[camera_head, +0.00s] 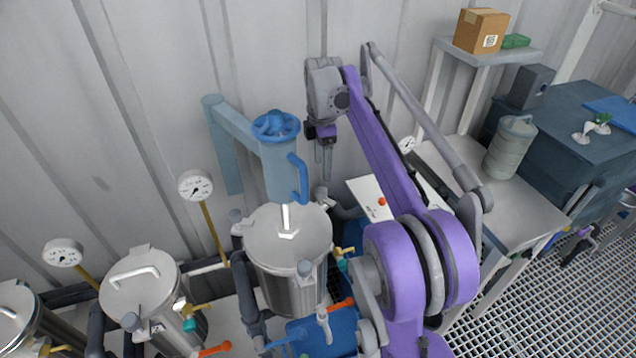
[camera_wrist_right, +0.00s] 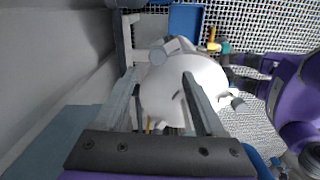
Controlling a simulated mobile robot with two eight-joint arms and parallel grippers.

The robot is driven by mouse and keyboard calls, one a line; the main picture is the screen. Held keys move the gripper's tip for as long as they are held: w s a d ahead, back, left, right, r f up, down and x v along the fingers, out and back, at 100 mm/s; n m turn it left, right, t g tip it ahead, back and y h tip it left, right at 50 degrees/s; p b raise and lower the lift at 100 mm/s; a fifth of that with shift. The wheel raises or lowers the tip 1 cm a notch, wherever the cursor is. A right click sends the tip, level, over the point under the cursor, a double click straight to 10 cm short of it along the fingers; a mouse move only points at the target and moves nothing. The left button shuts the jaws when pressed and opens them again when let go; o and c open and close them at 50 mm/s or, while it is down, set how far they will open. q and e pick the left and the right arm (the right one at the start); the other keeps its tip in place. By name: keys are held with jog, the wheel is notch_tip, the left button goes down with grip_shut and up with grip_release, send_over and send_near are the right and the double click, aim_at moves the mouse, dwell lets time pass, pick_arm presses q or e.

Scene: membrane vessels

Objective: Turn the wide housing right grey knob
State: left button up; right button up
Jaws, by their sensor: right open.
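The wide housing (camera_head: 290,235) is a steel vessel with a flat lid, standing in the middle of the head view. Its right grey knob (camera_head: 321,193) is at the lid's right rear edge. My right gripper (camera_head: 323,176) points down just above this knob, with its fingers apart and nothing seen between them. I cannot tell whether it touches the knob. In the right wrist view, the open fingers (camera_wrist_right: 160,75) reach over the pale lid (camera_wrist_right: 205,90). A grey knob (camera_wrist_right: 158,56) shows near the fingertips; I cannot tell which one it is. My left gripper is not in view.
A blue lifting arm with a handwheel (camera_head: 276,125) stands over the lid. Smaller vessels (camera_head: 138,285) and gauges (camera_head: 195,186) stand to the left. A bench with a grey canister (camera_head: 511,148) is at right. The ribbed wall is close behind.

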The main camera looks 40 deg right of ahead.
aim_at(321, 189)
jog(key=f, duration=0.8)
jog(key=shift+w+f+b, duration=0.25)
jog(key=shift+f+b, duration=0.05)
jog(key=shift+f, duration=0.1)
grip_shut()
